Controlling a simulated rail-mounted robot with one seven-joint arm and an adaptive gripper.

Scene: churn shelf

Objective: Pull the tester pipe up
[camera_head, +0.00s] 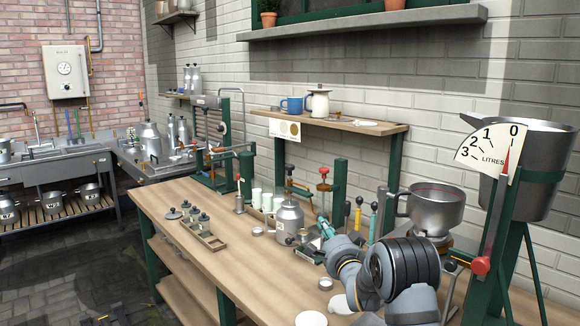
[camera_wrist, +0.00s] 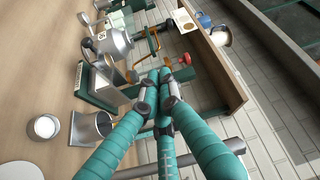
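My gripper (camera_head: 326,229) has teal fingers and reaches over the workbench just right of a metal milk can (camera_head: 290,218). In the wrist view its fingertips (camera_wrist: 166,75) come together, and I see nothing between them. The can (camera_wrist: 113,42) stands to their left there. A red knob (camera_wrist: 184,60) on an upright fixture lies just beyond the fingertips; it also shows in the head view (camera_head: 324,172). I cannot pick out the tester pipe with certainty.
The wooden bench (camera_head: 170,205) carries a small tray (camera_head: 204,236) of little cans at left. A steel bowl (camera_head: 436,208) and a litre dial (camera_head: 490,146) with a large pail (camera_head: 525,170) stand at right. A raised shelf (camera_head: 370,127) is behind. A metal cup (camera_wrist: 92,128) is near my fingers.

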